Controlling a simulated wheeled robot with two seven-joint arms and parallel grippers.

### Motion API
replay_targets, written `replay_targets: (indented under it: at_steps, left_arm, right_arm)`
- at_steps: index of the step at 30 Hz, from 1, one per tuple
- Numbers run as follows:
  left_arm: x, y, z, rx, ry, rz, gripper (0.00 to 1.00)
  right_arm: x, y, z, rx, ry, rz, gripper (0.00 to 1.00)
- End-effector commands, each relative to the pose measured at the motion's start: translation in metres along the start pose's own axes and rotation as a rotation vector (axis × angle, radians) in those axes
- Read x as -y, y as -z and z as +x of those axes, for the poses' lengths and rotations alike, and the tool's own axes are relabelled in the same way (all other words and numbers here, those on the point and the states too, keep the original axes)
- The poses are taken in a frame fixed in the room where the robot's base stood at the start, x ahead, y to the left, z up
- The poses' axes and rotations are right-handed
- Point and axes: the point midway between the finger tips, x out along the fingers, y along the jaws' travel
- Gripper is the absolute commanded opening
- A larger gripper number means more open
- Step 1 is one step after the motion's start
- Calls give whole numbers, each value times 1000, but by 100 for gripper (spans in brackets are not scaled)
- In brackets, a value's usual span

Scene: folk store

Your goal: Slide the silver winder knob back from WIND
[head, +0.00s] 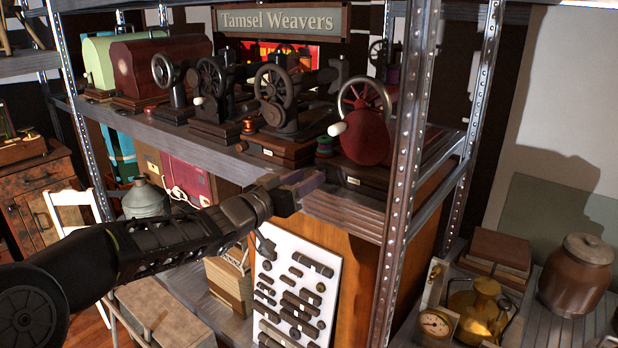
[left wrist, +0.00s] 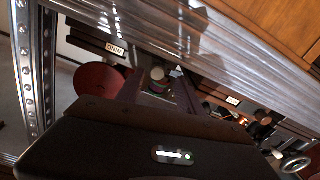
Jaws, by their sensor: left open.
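A row of hand-crank sewing machines stands on the metal shelf. The rightmost is a red machine (head: 365,135) with a spoked wheel, a pale crank handle (head: 338,128) and a small plate on its dark base. My left gripper (head: 303,183) is open at the shelf's front edge, below and left of this base. In the left wrist view, a small round pale-topped part (left wrist: 157,74) shows between the fingers of the left gripper (left wrist: 158,92). I cannot tell whether it is the silver winder knob, or whether the fingers touch it. A small label (left wrist: 115,48) is nearby, its text unclear. My right gripper is not in view.
The shelf's front edge (head: 225,150) runs just behind the gripper. A perforated metal post (head: 403,165) stands right of the red machine. A black machine (head: 277,95) stands left of it. A white board of dark parts (head: 297,285) is below, and a brown jar (head: 577,278) is at right.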

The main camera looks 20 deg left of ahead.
Motion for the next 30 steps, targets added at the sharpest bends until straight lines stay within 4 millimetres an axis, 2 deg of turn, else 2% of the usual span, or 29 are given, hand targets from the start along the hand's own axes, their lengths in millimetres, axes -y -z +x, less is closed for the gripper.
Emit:
replay_targets:
  at_steps: [6,12,30]
  left_arm:
    - [1,0,-38,-1,4,2,44]
    - [1,0,-57,-1,2,0,44]
    - [1,0,-58,-1,1,-1,44]
  right_arm:
    - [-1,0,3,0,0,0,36]
    - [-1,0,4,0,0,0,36]
    - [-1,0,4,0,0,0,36]
